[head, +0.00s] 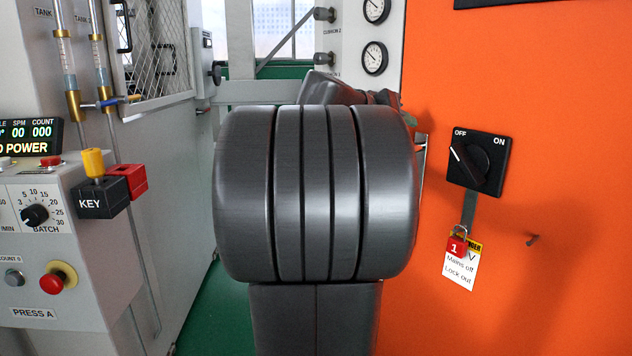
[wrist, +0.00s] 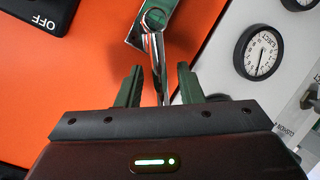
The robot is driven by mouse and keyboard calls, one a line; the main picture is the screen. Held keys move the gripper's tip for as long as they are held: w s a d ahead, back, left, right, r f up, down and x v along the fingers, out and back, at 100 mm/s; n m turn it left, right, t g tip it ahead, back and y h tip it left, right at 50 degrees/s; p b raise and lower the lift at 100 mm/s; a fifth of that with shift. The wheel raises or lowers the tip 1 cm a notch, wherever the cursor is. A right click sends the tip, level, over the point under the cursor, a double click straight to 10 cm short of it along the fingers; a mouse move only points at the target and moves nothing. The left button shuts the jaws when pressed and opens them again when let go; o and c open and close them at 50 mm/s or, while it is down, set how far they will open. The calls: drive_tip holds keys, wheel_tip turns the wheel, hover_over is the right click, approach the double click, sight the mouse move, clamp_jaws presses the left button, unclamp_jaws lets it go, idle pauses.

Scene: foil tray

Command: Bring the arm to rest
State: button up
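My gripper (wrist: 159,78) is open in the wrist view, its two dark green fingers apart. A chrome handle (wrist: 152,40) on the orange panel reaches down between the fingers, with a visible gap on both sides. I see nothing held, though the handle's lower end is hidden behind the gripper body. In the head view my dark grey arm fills the middle and hides nearly all of my gripper. A sliver of the metal handle (head: 421,155) shows at the arm's right edge.
The orange panel (head: 560,250) stands close on the right, with a black rotary switch (head: 479,160) set toward OFF. A red padlock (head: 457,246) and tag hang below it. Gauges (head: 375,57) are behind. A grey console (head: 60,280) with key boxes stands left; green floor (head: 215,320) between.

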drive_tip(key=p+v, duration=0.3)
drive_tip(key=v, duration=1.1)
drive_tip(key=b+x, duration=0.3)
drive_tip(key=x, duration=1.1)
drive_tip(key=shift+w+d+f, duration=0.15)
drive_tip(key=shift+d, duration=0.1)
drive_tip(key=shift+w+a+r+n+p, duration=0.1)
drive_tip(key=shift+a+r+n+p, duration=0.15)
drive_tip(key=shift+p, duration=0.5)
drive_tip(key=shift+a+f+n+p, duration=0.15)
drive_tip(key=shift+n+p, duration=0.1)
drive_tip(key=shift+p, duration=0.1)
drive_tip(key=shift+w+f+n+g+h, duration=0.1)
drive_tip(key=shift+f+n+g+h, duration=0.2)
drive_tip(key=shift+g, duration=0.1)
drive_tip(key=shift+f, duration=0.1)
